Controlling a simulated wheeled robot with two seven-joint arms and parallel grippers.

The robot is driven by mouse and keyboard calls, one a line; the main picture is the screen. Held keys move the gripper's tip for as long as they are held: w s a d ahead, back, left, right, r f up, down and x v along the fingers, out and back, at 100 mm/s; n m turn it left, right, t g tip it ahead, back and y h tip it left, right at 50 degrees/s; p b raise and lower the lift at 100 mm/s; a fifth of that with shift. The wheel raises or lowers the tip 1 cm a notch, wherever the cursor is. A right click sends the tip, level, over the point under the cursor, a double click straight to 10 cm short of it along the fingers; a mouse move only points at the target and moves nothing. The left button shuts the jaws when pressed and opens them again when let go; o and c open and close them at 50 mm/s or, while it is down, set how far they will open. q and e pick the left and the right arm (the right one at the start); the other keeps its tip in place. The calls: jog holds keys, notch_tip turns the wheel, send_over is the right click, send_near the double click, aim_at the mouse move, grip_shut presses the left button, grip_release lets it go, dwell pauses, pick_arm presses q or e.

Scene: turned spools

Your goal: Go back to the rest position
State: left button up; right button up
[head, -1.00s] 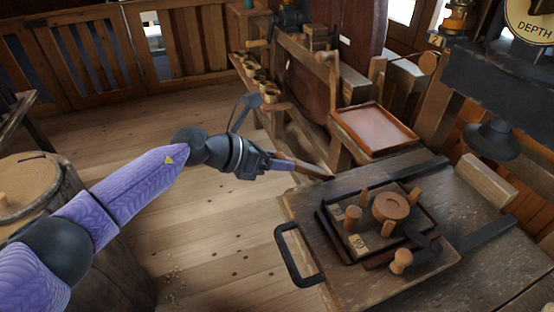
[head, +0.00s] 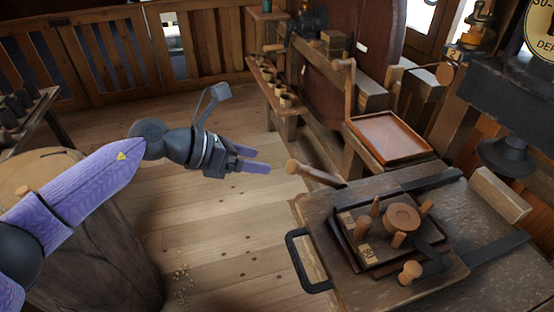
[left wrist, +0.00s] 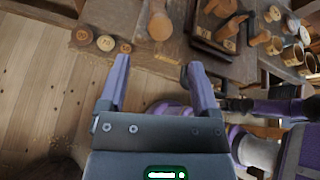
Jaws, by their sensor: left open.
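My left gripper (head: 264,160) is open and empty in the head view, above the plank floor to the left of the workbench. Its two purple fingers point right and stand apart from the wooden handle (head: 315,172) at the bench's left corner. In the left wrist view the same open fingers (left wrist: 157,66) have the handle (left wrist: 159,22) beyond them, with a visible gap on both sides of it. My left arm reaches in from the left, bent at a dark joint. My right gripper cannot be made out in either view.
The workbench (head: 325,207) bears a dark tray (head: 340,240) with turned wooden pieces, including a round spool (head: 402,217). A black bar handle (head: 292,262) juts from its left edge. A stump (head: 90,245) stands at left, and a reddish tray (head: 390,138) behind. Open floor lies between.

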pick_arm(q)
jog(key=shift+s+a+r, duration=0.2)
jog(key=shift+a, duration=0.2)
jog(key=w+a+f+n+t+y, duration=0.15)
jog(key=f+n+t, duration=0.25)
jog(key=f+n, duration=0.55)
jog(key=a+f+n+t, duration=0.2)
jog(key=f+n+t, duration=0.2)
jog(key=f+n, duration=0.55)
jog(key=s+a+f+n+y, duration=0.3)
jog(key=s+f+n, duration=0.1)
jog(key=f+n, duration=0.2)
jog(key=s+a+f+n+y, duration=0.3)
jog(key=s+f+n, duration=0.2)
jog(key=f+n, duration=0.15)
jog(key=s+a+f+n+g+y, duration=0.25)
jog(key=s+f+n+g, duration=0.35)
jog(key=s+f, duration=0.55)
jog(key=s+f+n+g+y, duration=0.2)
jog(key=s+n+g, duration=0.3)
jog(key=s, duration=1.9)
jog(key=shift+s+f+n, duration=0.25)
jog(key=shift+f+n, duration=0.45)
jog(key=shift+n, duration=0.45)
